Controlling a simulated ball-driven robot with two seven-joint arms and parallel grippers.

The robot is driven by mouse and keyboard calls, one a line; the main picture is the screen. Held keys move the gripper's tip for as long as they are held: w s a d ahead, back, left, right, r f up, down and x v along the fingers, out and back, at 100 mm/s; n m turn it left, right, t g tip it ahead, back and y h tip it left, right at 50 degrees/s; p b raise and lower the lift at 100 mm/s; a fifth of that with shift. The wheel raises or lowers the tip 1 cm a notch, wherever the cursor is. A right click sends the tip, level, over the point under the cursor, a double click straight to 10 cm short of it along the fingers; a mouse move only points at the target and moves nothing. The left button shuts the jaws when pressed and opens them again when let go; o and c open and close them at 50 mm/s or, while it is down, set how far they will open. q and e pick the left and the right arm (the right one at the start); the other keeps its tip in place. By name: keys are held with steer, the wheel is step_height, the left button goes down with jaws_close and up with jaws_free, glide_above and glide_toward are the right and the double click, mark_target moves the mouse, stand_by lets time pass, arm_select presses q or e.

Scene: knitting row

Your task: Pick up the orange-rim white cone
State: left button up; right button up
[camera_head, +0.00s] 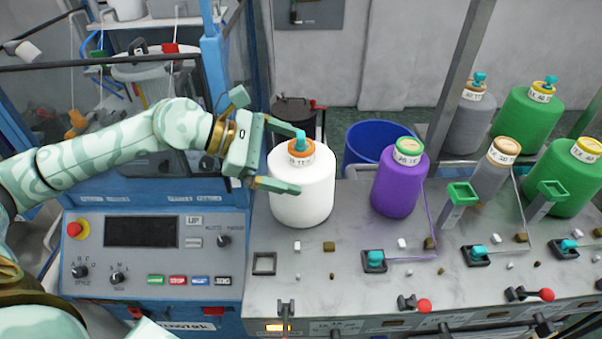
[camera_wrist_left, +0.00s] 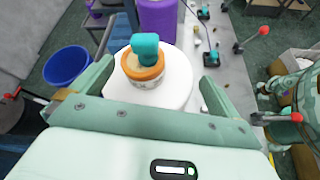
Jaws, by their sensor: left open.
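The orange-rim white cone (camera_head: 303,199) stands upright on the grey machine top in the head view. It has an orange rim with a label and a teal piece on top. In the left wrist view the white cone (camera_wrist_left: 178,84) sits between the fingers, its orange rim and teal top facing the camera. My left gripper (camera_head: 292,162) is open, with one finger behind the cone and the other in front of its near side. I cannot tell whether the fingers touch it. My right gripper is not in view.
A purple cone (camera_head: 399,187) stands just right of the white cone. A blue bin (camera_head: 360,150) is behind them. Grey and green cones (camera_head: 531,118) stand further right. A control panel (camera_head: 150,255) with buttons is at the left. Small knobs and red-ended levers line the machine's front.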

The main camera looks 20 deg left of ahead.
arm_select(q)
steer(key=shift+d+f, duration=0.15)
steer(key=shift+d, duration=0.25)
steer(key=shift+a, duration=0.1)
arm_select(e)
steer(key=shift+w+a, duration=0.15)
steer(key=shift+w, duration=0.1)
arm_select(q)
steer(key=shift+a, duration=0.15)
steer(key=c, duration=0.9)
steer(key=shift+w, duration=0.1)
steer(key=c, duration=0.8)
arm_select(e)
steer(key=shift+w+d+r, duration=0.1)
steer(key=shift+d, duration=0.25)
